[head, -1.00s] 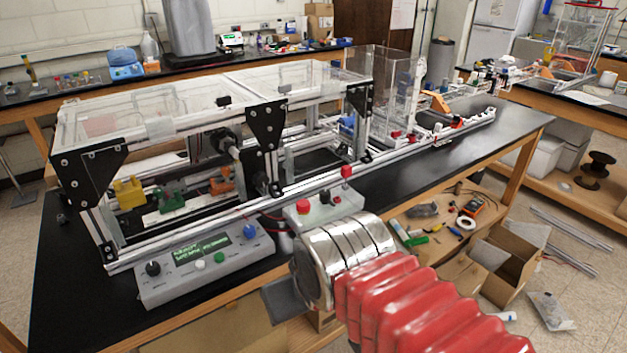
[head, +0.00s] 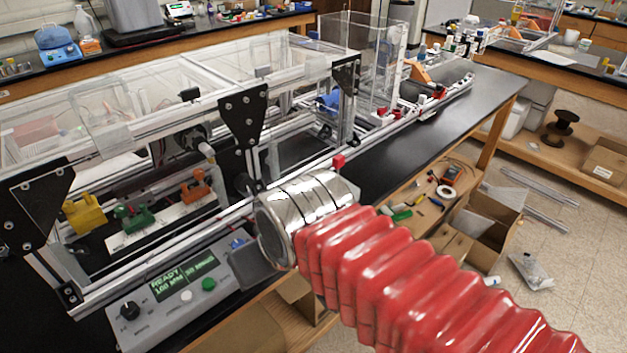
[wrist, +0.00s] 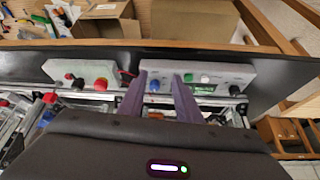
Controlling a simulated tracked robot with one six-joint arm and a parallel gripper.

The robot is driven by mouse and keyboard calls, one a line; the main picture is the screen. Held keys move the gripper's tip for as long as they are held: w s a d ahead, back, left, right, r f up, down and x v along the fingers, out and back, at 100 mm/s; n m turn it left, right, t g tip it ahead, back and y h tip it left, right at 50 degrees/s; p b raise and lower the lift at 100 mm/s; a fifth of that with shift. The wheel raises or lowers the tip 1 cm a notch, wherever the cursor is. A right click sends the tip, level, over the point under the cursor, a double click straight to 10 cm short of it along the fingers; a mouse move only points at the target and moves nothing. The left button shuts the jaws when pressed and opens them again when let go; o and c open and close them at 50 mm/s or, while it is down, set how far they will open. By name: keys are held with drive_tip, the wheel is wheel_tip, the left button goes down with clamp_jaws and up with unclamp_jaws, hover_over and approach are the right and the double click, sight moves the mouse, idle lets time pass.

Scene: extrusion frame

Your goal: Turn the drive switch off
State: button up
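The grey control panel (head: 165,300) stands at the table's front edge. It has a green lit display (head: 184,279), a black knob (head: 129,310), a white button (head: 181,296), a green button (head: 208,284) and a blue knob (head: 237,243). No legible label tells which is the drive switch. In the wrist view my gripper (wrist: 158,79) is open, its two dark fingers on either side of the blue knob (wrist: 153,86). Contact cannot be told. A second grey box with a red mushroom button (wrist: 100,84) and a black knob (wrist: 78,84) sits left there; my arm hides it in the head view.
The aluminium extrusion frame (head: 150,265) with clear panels rises right behind the control panel. Yellow, green and orange parts stand inside it. Below the table, a shelf holds an open cardboard box (head: 490,225) and tools. The table's right end has bare black surface.

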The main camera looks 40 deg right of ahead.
drive_tip(key=shift+o, duration=0.5)
drive_tip(key=shift+o, duration=1.1)
drive_tip(key=shift+w+d+r+m, duration=0.2)
drive_tip(key=shift+w+m, duration=0.05)
drive_tip(key=shift+m, duration=0.15)
drive_tip(key=w+d+r+m+y, duration=0.1)
drive_tip(key=w+d+m, duration=0.4)
drive_tip(key=d+m, duration=0.4)
drive_tip(key=w+d+r+m+g+y, duration=0.1)
drive_tip(key=w+d+m, duration=0.4)
drive_tip(key=d+m, duration=0.4)
drive_tip(key=w+d+r+m+g, duration=0.1)
drive_tip(key=w+d+m, duration=0.3)
drive_tip(key=d+m, duration=0.5)
drive_tip(key=shift+w+d+r+m+y, duration=0.4)
drive_tip(key=shift+d+r, duration=0.1)
drive_tip(key=shift+d, duration=0.1)
drive_tip(key=shift+f, duration=0.1)
